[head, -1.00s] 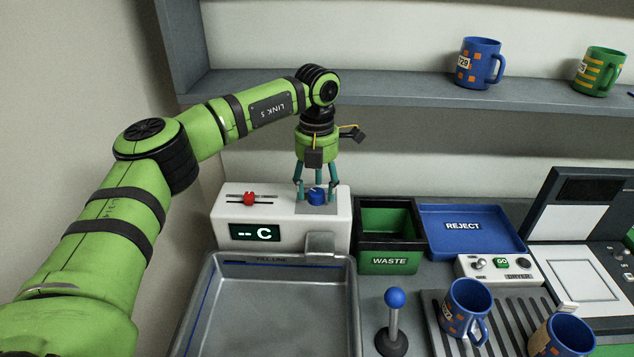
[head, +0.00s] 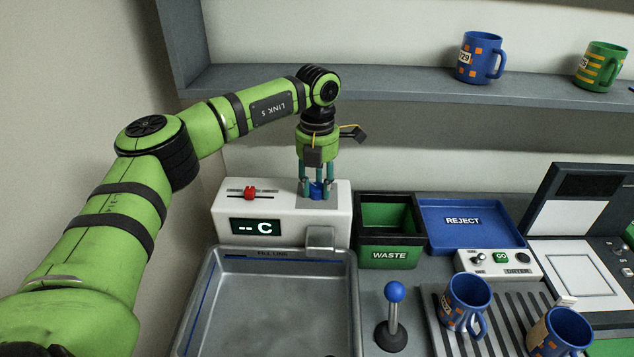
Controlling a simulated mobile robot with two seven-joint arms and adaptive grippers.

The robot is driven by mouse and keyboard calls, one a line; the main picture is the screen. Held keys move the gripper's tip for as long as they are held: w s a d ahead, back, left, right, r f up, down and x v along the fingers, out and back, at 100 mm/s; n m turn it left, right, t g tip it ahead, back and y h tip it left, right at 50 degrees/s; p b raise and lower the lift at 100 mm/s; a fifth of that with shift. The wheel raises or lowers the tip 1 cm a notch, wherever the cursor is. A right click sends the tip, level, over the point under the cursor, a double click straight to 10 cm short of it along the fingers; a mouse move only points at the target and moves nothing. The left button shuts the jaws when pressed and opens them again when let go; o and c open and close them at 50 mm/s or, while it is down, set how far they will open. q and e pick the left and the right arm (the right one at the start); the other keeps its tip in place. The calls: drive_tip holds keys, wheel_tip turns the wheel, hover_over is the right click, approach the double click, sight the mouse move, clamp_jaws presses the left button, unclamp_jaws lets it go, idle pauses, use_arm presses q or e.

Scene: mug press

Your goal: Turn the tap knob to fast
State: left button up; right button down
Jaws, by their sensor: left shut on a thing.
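The blue tap knob (head: 317,190) sits on the right part of the white tap unit's (head: 283,232) top. My left gripper (head: 316,193) points down over it and is shut on it, with the teal fingers either side. The fingers hide part of the knob, and I cannot read which setting it points to. A red slider (head: 250,193) sits in a slot to the left on the same unit. The unit's front display (head: 255,227) reads "-- C". My right gripper is not in view.
The grey sink tray (head: 270,310) with a fill line is empty below the tap unit. The green and black waste bin (head: 389,254), blue reject tray (head: 470,244) and blue-topped lever (head: 394,293) stand to the right. Two mugs (head: 467,302) (head: 560,333) are at lower right. A shelf (head: 380,88) runs behind.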

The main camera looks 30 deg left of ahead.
sight(319, 187)
use_arm(q)
drive_tip(key=m, duration=0.4)
drive_tip(key=shift+m, duration=0.4)
drive_tip(key=m, duration=0.5)
drive_tip(key=shift+d, duration=0.1)
drive_tip(key=m, duration=0.4)
drive_tip(key=shift+m, duration=0.4)
drive_tip(key=m, duration=0.4)
drive_tip(key=shift+m, duration=0.3)
drive_tip(key=o, duration=1.1)
drive_tip(key=shift+o, duration=0.2)
drive_tip(key=shift+d, duration=0.1)
drive_tip(key=shift+r, duration=0.1)
wheel_tip(319, 187, up, 12)
